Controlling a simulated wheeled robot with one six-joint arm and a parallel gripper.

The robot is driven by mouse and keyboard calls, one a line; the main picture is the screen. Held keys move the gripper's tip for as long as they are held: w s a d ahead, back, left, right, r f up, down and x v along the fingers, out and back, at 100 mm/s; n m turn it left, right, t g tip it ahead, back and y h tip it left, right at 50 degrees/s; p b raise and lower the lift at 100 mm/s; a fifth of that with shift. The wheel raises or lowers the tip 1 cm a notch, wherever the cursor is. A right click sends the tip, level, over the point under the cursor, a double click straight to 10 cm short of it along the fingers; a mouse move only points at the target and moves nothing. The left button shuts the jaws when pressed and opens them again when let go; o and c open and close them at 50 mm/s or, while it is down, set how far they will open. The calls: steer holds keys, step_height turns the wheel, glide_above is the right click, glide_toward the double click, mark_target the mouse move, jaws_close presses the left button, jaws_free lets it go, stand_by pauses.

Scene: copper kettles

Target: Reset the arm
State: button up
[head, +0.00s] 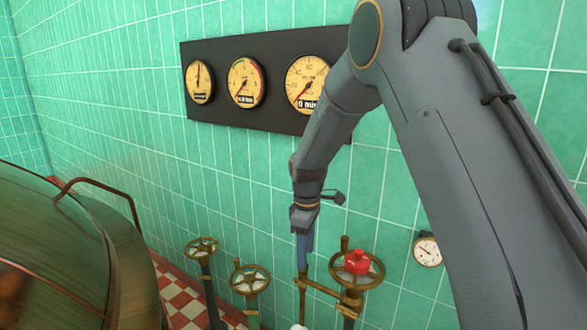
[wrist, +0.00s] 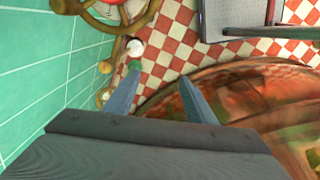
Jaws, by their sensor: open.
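My gripper (head: 304,255) points down in front of the green tiled wall, just left of a brass valve wheel (head: 357,268) with a red hub. In the wrist view my gripper (wrist: 160,88) shows two blue-grey fingers spread apart with nothing between them. The left finger's tip is close to a white round thing (wrist: 134,48) beside the brass pipework; I cannot tell whether they touch. My arm comes in from the upper right and bends down at the elbow.
A large copper kettle (head: 60,255) stands at the left. Two more valve wheels (head: 202,247) (head: 249,279) stand on pipes near the wall. A black gauge panel (head: 270,120) and a small gauge (head: 427,250) are on the wall. Red and white checkered floor (wrist: 185,30) lies below.

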steer(key=s+d+f+m+b, duration=0.3)
steer(key=s+d+m+b, duration=0.2)
steer(key=s, duration=0.8)
steer(key=s+d+f+m+b, duration=0.3)
steer(key=s+d+m+b, duration=0.2)
steer(key=s+d+m, duration=0.4)
steer(key=s+d, duration=0.2)
steer(key=s, duration=0.1)
steer(key=shift+s+d+f+t, duration=0.15)
steer(key=shift+s+d+t, duration=0.05)
steer(key=shift+s+t, duration=0.2)
steer(key=shift+w, duration=0.1)
